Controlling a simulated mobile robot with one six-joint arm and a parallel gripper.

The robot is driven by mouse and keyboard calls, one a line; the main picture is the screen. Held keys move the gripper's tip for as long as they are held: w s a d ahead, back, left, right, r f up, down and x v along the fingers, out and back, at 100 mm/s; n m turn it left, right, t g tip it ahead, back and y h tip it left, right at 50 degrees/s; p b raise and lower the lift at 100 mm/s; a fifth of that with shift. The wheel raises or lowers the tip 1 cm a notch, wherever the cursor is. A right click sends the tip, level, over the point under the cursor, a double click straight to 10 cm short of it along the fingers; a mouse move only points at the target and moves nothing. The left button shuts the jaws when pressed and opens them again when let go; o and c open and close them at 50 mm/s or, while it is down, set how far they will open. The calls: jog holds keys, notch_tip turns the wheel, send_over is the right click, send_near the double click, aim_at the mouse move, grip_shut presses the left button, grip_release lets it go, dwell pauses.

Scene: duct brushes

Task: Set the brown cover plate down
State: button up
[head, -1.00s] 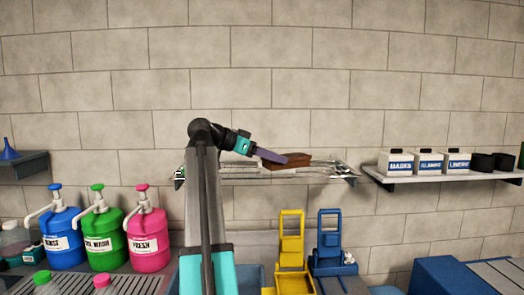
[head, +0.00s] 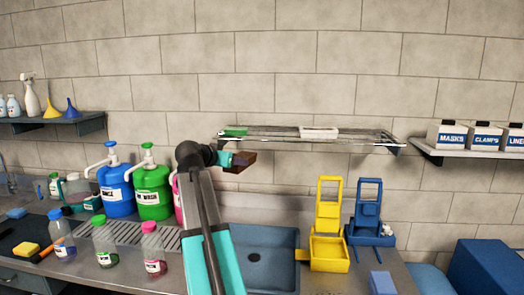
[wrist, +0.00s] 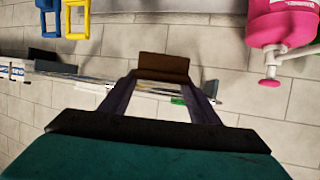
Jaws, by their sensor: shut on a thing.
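The brown cover plate (head: 241,161) is held up off every surface, in front of the left end of the wall rack (head: 350,138) and a little below it in the head view. My gripper (head: 231,160) is shut on the plate. In the wrist view the plate (wrist: 163,66) shows as a flat brown piece between the tips of my two fingers (wrist: 163,84). Part of the plate is hidden by the gripper in the head view.
The rack carries a green item (head: 235,131) and a white item (head: 318,132), with bare bars to the right. Below are a blue sink basin (head: 262,255), yellow stand (head: 327,230), blue stand (head: 369,215) and pump jugs (head: 152,190). Bottles (head: 103,240) stand on the counter.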

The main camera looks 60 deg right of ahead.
jog(key=w+a+f+n+t+y+b, duration=0.15)
jog(key=w+a+f+n+t, duration=0.35)
jog(key=w+a, duration=0.6)
jog(key=w+a+f+n+t+y+b, duration=0.1)
jog(key=w+a+f+n+t+y, duration=0.25)
jog(key=w+a+f, duration=0.7)
jog(key=w+a+f+n+t+y+b, duration=0.1)
jog(key=a+f+n+y, duration=0.1)
jog(key=a, duration=1)
jog(key=w+a+f+n+t+y+b, duration=0.1)
jog(key=w+a+f+n+y, duration=0.1)
jog(key=a, duration=1)
jog(key=w+a+f+n+t+y+b, duration=0.1)
jog(key=a+n+y, duration=0.3)
jog(key=a, duration=0.8)
jog(key=shift+w+a+f, duration=0.2)
jog(key=shift+a+f, duration=0.1)
jog(key=shift+f, duration=0.1)
jog(key=shift+a+t, duration=0.15)
jog(key=shift+t, duration=0.1)
